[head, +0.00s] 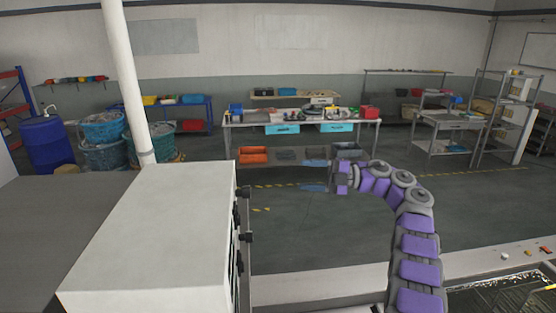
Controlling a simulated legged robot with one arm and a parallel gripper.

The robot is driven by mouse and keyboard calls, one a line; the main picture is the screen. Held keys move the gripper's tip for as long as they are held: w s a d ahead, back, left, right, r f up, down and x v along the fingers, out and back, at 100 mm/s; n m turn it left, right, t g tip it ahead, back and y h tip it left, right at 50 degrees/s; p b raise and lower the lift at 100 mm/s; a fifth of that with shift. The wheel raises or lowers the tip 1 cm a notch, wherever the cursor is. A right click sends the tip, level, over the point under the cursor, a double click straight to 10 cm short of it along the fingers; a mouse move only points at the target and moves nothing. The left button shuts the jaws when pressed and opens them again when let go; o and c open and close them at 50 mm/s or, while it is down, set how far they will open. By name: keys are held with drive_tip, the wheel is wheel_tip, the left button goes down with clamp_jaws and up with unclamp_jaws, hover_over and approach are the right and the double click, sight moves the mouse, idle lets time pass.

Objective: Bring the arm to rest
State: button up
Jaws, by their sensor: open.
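My gripper (315,176) is in the middle of the head view, at the end of my raised purple and grey arm. The arm rises from the lower right and bends over to the left. The two blue fingers point left and stand apart, with nothing visible between them. Floor and the far workbench show behind the gripper.
A large white cabinet (150,240) with dark knobs stands left of my arm. A bench edge (490,262) with small items and a dark speckled basin (500,294) lie at the lower right. A white pole (124,80) rises at the left. A workbench (300,122) stands farther back.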

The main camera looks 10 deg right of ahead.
drive_tip(key=w+d+r+m+t+h+b, duration=0.25)
drive_tip(key=w+r+m+t+b, duration=0.2)
drive_tip(key=r+m+t, duration=0.35)
drive_tip(key=w+d+r+m+t+h+b, duration=0.1)
drive_tip(key=w+r+m+t+h+b, duration=0.2)
drive_tip(key=w+r+m+t, duration=0.5)
drive_tip(key=s+d+f+m+h+b, duration=0.3)
drive_tip(key=s+f+m+h+b, duration=0.15)
drive_tip(key=f+m+h, duration=0.3)
drive_tip(key=s+d+f+m+h+b, duration=0.3)
drive_tip(key=s+f+m+h, duration=0.3)
drive_tip(key=f+h, duration=0.25)
drive_tip(key=s+a+f+m+g+b, duration=0.2)
drive_tip(key=s+f+g+b, duration=0.35)
drive_tip(key=s+f, duration=1)
drive_tip(key=s+a+f+g+y+b, duration=0.1)
drive_tip(key=s+a+f+g, duration=0.2)
drive_tip(key=s+f, duration=0.5)
drive_tip(key=s+a+f+g+b, duration=0.2)
drive_tip(key=s+f, duration=0.7)
drive_tip(key=s, duration=1)
drive_tip(key=s+a+f+g+y+b, duration=0.1)
drive_tip(key=s+a+f+g, duration=0.5)
drive_tip(key=s, duration=0.7)
wheel_tip(320, 180, down, 3)
drive_tip(key=g, duration=0.3)
drive_tip(key=shift+s+y, duration=0.25)
drive_tip(key=shift+y, duration=0.1)
